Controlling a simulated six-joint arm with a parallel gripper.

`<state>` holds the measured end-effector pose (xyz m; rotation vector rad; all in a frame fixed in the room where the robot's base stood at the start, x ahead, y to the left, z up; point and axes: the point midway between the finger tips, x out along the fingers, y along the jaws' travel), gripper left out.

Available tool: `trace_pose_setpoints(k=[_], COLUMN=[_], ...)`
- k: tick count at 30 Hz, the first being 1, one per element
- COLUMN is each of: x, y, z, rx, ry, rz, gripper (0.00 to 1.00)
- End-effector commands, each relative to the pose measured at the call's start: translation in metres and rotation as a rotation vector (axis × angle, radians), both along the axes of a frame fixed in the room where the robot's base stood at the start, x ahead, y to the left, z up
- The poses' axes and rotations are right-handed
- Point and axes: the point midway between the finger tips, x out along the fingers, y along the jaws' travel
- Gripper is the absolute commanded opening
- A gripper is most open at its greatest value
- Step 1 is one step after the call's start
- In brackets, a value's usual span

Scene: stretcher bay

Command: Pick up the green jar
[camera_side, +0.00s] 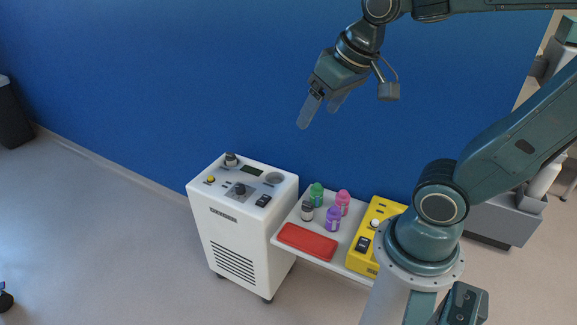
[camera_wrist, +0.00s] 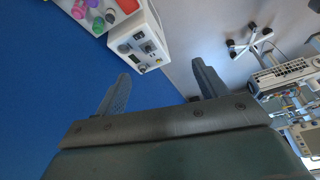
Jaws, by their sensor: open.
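The green jar (camera_side: 316,194) stands upright on a white shelf (camera_side: 347,250) against the blue wall, at the back left of a small group of jars. My gripper (camera_side: 318,113) is open and empty, high above the shelf and well apart from the jar. In the wrist view my gripper's two fingers (camera_wrist: 160,82) are spread with nothing between them.
Close to the green jar stand a pink jar (camera_side: 342,200), a purple jar (camera_side: 333,218) and a dark jar with a white label (camera_side: 307,211). A red box (camera_side: 307,241) lies in front. A white machine (camera_side: 240,222) stands left, a yellow device (camera_side: 374,238) right.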

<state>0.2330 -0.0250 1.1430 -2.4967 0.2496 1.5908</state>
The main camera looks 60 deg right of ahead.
Motion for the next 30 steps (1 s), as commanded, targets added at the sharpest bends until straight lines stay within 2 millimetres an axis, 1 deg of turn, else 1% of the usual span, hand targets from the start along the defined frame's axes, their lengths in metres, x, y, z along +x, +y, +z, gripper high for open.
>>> trace_pose_setpoints(k=[1,3,8,14,18,23,30], x=[0.010,0.022,0.050,0.082,0.102,0.122,0.145], y=[-0.006,-0.013,-0.033,-0.060,-0.082,-0.109,-0.151], z=[-0.003,-0.006,-0.016,-0.035,-0.053,-0.077,-0.121], rx=[0.009,0.022,0.050,0.082,0.103,0.127,0.159], ry=[0.013,0.025,0.050,0.078,0.096,0.116,0.145], rz=[-0.040,-0.093,-0.213,-0.364,-0.470,-0.591,-0.771], gripper=[0.72,0.72,0.72,0.72,0.72,0.72,0.72])
